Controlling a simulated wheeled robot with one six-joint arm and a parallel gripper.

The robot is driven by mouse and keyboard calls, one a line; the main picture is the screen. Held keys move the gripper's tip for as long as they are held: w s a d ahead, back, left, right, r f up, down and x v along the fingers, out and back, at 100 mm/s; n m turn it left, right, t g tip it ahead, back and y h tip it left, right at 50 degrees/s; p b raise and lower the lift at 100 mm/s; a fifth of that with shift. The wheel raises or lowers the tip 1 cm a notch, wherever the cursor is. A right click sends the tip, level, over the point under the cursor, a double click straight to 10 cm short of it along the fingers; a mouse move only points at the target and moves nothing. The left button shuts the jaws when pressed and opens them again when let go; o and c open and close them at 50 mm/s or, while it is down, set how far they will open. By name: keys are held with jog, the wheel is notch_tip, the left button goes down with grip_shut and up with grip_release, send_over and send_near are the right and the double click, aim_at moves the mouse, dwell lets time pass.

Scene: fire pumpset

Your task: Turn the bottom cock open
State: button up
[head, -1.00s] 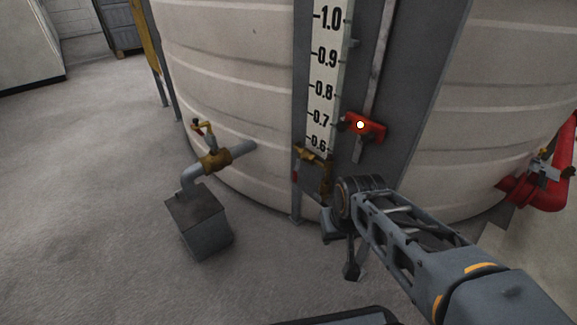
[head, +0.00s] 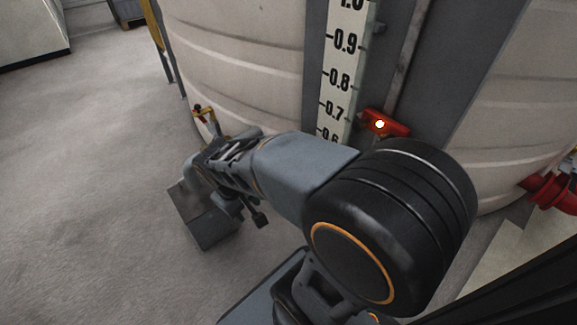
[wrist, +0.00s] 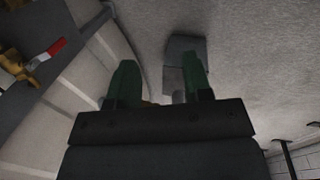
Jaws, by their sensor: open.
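A brass cock (wrist: 18,70) with a red-and-white lever (wrist: 48,55) is on the dark panel at the left edge of the wrist view. In the head view my arm covers the brass fitting at the foot of the level gauge (head: 340,85). My gripper (wrist: 160,80) shows two green fingers, apart with nothing held between them. The cock lies well to the left of the fingers in the wrist view. In the head view my arm reaches left, in front of a yellow-handled valve (head: 205,112) on the tank's outlet pipe, and the fingers are hard to make out.
A large pale tank (head: 235,60) stands close behind my arm. A grey block (head: 208,230) sits on the floor below the arm's end; it also shows beyond the fingers in the wrist view (wrist: 183,48). A red gauge fitting (head: 385,122) is higher up. Open floor lies left.

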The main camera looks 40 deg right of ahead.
jog(key=w+d+f+n+h+p, duration=0.3)
jog(key=d+f+n+h, duration=0.3)
jog(key=d+n+h, duration=0.15)
jog(key=w+d+f+n+h+p, duration=0.35)
jog(key=d+f+n+h, duration=0.25)
jog(key=n+h, duration=0.2)
jog(key=shift+g, duration=0.4)
jog(key=d+b, duration=0.1)
jog(key=d, duration=0.8)
jog(key=d+b, duration=0.1)
jog(key=d, duration=0.3)
jog(key=shift+s+d+b, duration=0.15)
jog(key=shift+s+b, duration=0.15)
jog(key=shift+b, duration=0.05)
jog(key=shift+c, duration=0.4)
grip_shut()
